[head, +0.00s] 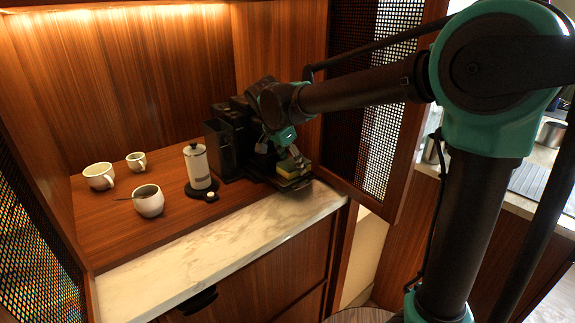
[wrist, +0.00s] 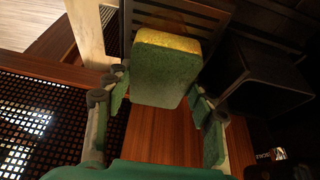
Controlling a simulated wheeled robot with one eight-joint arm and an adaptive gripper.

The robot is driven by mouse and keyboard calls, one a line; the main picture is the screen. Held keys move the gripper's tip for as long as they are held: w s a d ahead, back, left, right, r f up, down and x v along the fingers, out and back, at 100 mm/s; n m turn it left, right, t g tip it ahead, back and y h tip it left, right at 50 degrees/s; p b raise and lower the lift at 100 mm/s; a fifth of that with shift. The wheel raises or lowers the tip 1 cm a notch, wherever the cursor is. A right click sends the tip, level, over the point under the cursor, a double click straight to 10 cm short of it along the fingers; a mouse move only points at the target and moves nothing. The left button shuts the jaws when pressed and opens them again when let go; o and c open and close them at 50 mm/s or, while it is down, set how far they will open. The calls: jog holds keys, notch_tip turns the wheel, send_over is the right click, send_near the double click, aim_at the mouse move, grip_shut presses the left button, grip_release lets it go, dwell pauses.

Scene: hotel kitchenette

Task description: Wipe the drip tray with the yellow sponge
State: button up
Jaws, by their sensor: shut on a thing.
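The yellow sponge (wrist: 160,72), with a green scouring layer, is between the two fingers of my gripper (wrist: 157,85) in the wrist view. My gripper is shut on it. The sponge also shows in the head view (head: 286,167), below my gripper (head: 287,155). The dark slatted drip tray (wrist: 208,18) lies behind the sponge in the wrist view, partly covered by it. In the head view the drip tray (head: 294,184) is at the foot of the black coffee machine (head: 228,143), directly under the sponge. I cannot tell whether the sponge touches the tray.
A French press (head: 197,167) stands left of the machine. The pale marble front edge (head: 220,240) is clear. A perforated door panel (head: 385,95) stands close on the right.

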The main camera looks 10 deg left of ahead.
aim_at(279, 178)
jog(key=shift+w+d, duration=0.55)
jog(key=shift+w, duration=0.1)
jog(key=shift+s+a+r, duration=0.1)
jog(key=shift+s+a, duration=1.25)
jog(key=shift+s, duration=0.2)
jog(key=shift+s+a, duration=1.4)
jog(key=shift+s, duration=0.2)
jog(key=shift+r, duration=2.9)
jog(key=shift+r, duration=0.1)
jog(key=shift+r, duration=1.35)
jog(key=shift+f, duration=0.1)
